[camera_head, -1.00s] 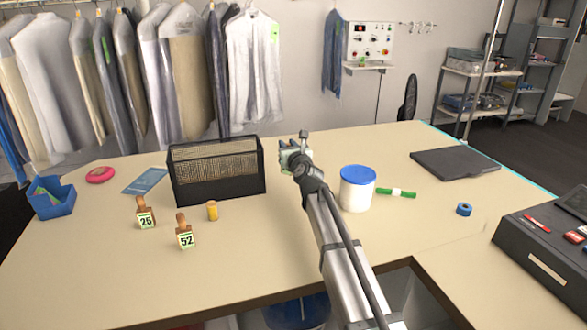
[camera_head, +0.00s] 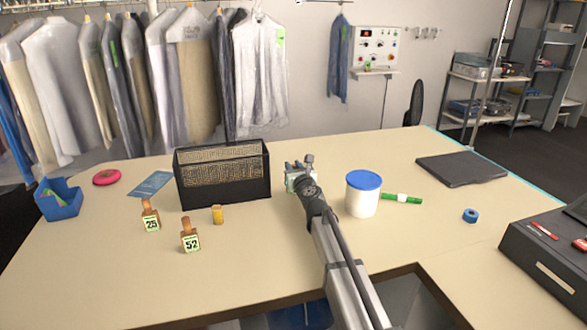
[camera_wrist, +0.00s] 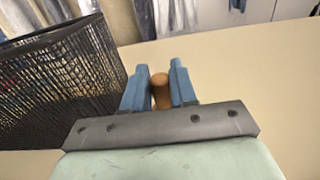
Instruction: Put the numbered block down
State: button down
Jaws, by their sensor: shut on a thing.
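My gripper (camera_head: 293,170) is over the table, just right of the black mesh basket. In the wrist view its blue fingers (camera_wrist: 160,88) are shut on a brown, rounded wooden handle (camera_wrist: 161,92), which looks like that of a numbered block. Its number and lower part are hidden, and I cannot tell whether it touches the table. Two other numbered blocks with wooden handles stand at the front left: block 25 (camera_head: 151,223) and block 52 (camera_head: 191,243).
The black mesh basket (camera_head: 225,190) is close on my gripper's left; it also shows in the wrist view (camera_wrist: 60,85). A white tub (camera_head: 361,200) with a blue lid stands to the right. The table (camera_head: 270,265) is clear in front.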

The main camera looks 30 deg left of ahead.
jog(key=shift+f, duration=0.2)
jog(key=c, duration=0.9)
grip_release()
jog(key=shift+r, duration=0.15)
jog(key=v, duration=1.2)
jog(key=shift+c, duration=0.2)
